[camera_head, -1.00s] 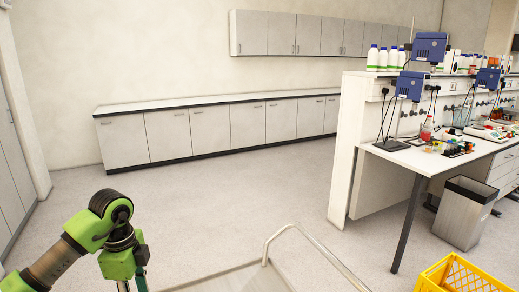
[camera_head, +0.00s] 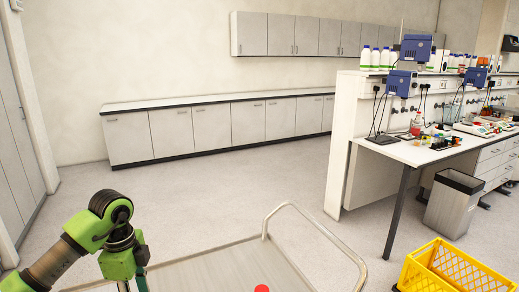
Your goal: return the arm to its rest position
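My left arm, green with black joints, comes in at the lower left of the head view. It is bent at its elbow, and its lower part runs down out of the bottom edge. The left gripper itself is out of the frame, so what it holds is hidden. My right arm and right gripper do not show.
A grey cart top with a metal rail (camera_head: 318,232) lies at the bottom centre, with a red round thing (camera_head: 262,288) at the edge. A yellow crate (camera_head: 452,268) and a grey bin (camera_head: 452,205) stand right, by the lab bench (camera_head: 405,152). Floor (camera_head: 230,185) beyond is clear.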

